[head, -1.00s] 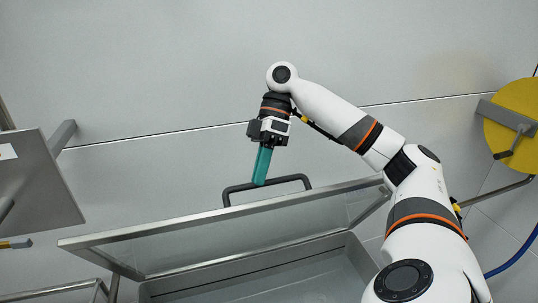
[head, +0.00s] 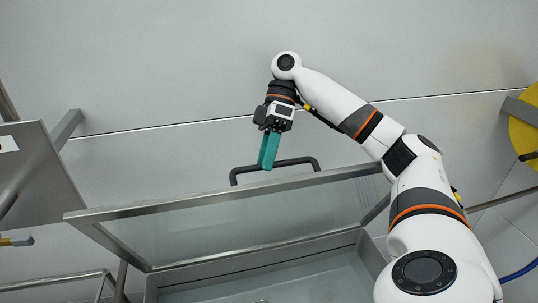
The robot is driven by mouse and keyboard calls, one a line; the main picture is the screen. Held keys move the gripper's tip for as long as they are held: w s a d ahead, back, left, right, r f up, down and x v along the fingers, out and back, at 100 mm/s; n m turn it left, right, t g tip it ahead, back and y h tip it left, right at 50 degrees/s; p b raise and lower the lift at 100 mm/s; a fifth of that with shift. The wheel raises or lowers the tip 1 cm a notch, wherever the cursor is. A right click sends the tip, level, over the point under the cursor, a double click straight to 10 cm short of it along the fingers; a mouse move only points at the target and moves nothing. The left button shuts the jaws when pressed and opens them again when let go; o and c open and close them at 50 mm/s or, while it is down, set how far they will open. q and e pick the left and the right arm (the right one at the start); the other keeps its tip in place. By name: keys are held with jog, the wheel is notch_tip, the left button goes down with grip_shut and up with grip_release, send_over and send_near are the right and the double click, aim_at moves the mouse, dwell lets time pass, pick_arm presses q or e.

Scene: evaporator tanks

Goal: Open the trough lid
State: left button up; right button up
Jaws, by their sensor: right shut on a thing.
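The trough lid (head: 250,228) is a clear panel in a grey metal frame. It stands tilted up at the back of the trough, well raised off the rim. A dark bar handle (head: 242,172) is fixed along its upper edge. My right gripper (head: 268,165) reaches down from above with teal fingers and is shut on the handle near its middle. The metal trough (head: 205,280) below is uncovered at the front, and its grey inside shows. My left gripper is not in view.
A metal panel (head: 40,175) with a handle stands at the left, with metal rails (head: 60,284) below it. A yellow disc (head: 526,140) is on the right, and a blue hose (head: 520,271) hangs lower right.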

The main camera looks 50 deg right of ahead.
dwell(0.4)
jog(key=shift+r, duration=0.1)
dwell(0.4)
notch_tip(320, 180, up, 10)
jog(key=shift+s, duration=0.15)
dwell(0.8)
jog(key=shift+a, duration=0.1)
dwell(0.4)
